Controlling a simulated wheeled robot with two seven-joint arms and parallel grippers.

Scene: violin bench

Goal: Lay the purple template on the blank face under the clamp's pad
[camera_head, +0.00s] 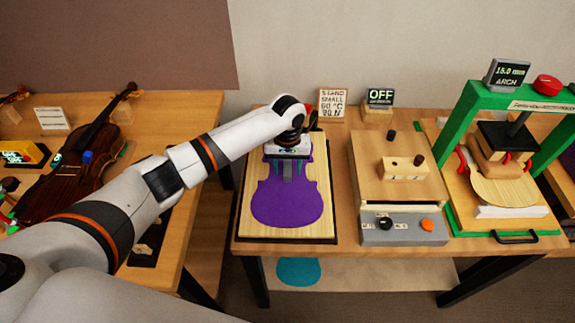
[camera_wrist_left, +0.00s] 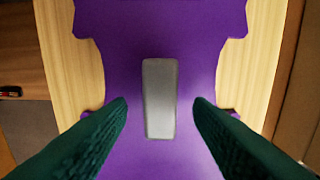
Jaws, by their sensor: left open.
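The purple template (camera_head: 287,208), violin-shaped, lies flat on a pale wooden board (camera_head: 318,229) on the bench. Its grey block-like handle (camera_wrist_left: 160,75) shows in the left wrist view. My left gripper (camera_head: 288,170) is over the template's middle, pointing down. In the left wrist view its dark green fingers (camera_wrist_left: 161,108) stand apart on either side of the handle, with gaps on both sides. The green clamp frame (camera_head: 462,110) stands at the right. Its dark pad block (camera_head: 507,137) is above a pale blank (camera_head: 504,190). My right gripper is not in view.
A wooden box with a grey control panel (camera_head: 403,230) stands between the template and the clamp. A sign (camera_head: 332,104) and an OFF display (camera_head: 380,97) stand behind. A violin (camera_head: 78,165) lies on the left table.

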